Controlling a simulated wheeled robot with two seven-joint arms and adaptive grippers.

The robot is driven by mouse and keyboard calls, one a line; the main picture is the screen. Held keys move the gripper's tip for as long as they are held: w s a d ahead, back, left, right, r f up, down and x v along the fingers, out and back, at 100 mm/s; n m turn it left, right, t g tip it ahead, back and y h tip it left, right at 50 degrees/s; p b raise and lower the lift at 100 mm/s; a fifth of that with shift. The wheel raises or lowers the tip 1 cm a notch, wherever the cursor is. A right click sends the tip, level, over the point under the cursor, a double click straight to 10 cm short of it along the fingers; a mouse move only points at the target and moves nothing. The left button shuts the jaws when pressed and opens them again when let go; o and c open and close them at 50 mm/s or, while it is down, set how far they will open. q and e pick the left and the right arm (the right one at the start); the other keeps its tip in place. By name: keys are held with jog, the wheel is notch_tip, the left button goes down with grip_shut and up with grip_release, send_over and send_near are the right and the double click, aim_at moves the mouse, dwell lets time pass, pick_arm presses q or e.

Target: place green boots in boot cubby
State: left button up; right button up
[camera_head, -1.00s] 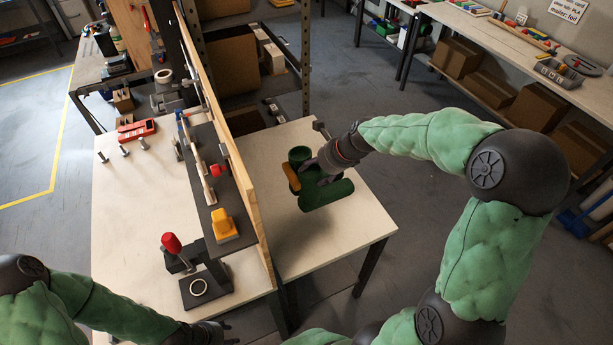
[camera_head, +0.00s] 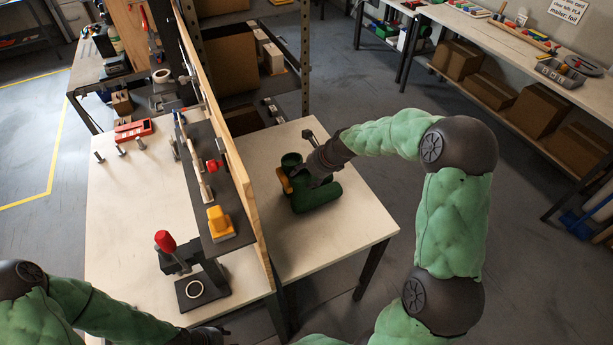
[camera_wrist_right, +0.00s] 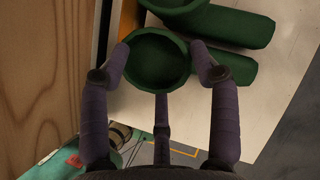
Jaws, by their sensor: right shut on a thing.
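Two dark green boots show side by side in the right wrist view. The nearer boot (camera_wrist_right: 225,72) has its round opening between my right gripper's fingers (camera_wrist_right: 160,66), which are shut on it. The other boot (camera_wrist_right: 245,25) lies just beyond, partly cut off by the top edge. In the head view the green boots (camera_head: 318,197) are at the small pale table (camera_head: 340,237), partly hidden by my right gripper (camera_head: 312,176). My left gripper (camera_head: 208,335) is low at the bottom edge, away from the boots; its fingers are unclear. I cannot make out a boot cubby.
An upright wooden panel (camera_head: 232,150) stands along the left of the small table. Left of it, a bench (camera_head: 130,215) holds a red-handled press (camera_head: 190,265). An orange-brown piece (camera_head: 284,181) sits against the boots. The table's front is clear.

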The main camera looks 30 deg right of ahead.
jog(key=shift+w+d, duration=0.1)
jog(key=shift+w, duration=0.05)
jog(key=o, duration=1.7)
